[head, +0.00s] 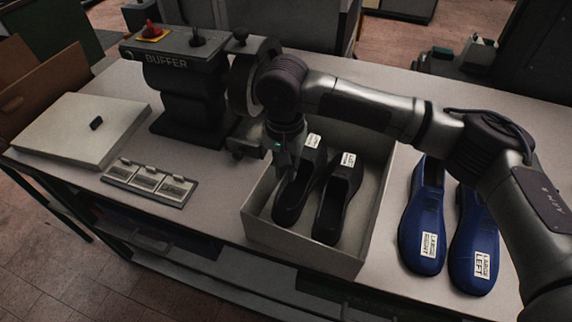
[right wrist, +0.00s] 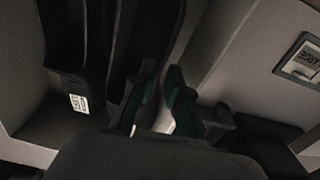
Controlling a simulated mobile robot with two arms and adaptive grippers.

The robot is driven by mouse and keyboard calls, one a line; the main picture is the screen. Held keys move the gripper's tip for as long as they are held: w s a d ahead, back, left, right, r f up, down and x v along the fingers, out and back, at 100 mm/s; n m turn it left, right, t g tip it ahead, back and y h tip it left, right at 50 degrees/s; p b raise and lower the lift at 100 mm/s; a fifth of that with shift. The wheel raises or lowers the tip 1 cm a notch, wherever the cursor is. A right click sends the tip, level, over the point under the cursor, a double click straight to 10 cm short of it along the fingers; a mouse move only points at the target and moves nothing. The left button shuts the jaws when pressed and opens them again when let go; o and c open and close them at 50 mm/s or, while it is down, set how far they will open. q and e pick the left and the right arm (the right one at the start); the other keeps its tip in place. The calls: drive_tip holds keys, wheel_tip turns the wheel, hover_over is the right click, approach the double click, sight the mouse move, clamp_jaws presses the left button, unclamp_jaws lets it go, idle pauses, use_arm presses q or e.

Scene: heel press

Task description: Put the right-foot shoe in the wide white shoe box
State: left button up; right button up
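Two black shoes lie side by side in the wide white shoe box (head: 318,258), the left one (head: 291,200) and the right one (head: 333,207). My right gripper (head: 283,170) reaches down at the box's left wall, beside the left black shoe. In the right wrist view its fingers (right wrist: 162,85) stand apart, with a pale gap between them and a dark shoe (right wrist: 110,45) to their left. Two blue shoes stand on the table right of the box, labelled large right (head: 422,215) and large left (head: 474,240). My left gripper is out of view.
A buffer machine (head: 185,90) with a wheel stands behind and left of the box. A plate with several label tiles (head: 150,183) lies left of the box.

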drive_tip(key=shift+o, duration=0.8)
drive_tip(key=shift+r, duration=0.15)
wheel_tip(320, 180, up, 13)
drive_tip(key=b, duration=0.3)
drive_tip(key=shift+f, duration=0.2)
drive_tip(key=shift+a, duration=0.15)
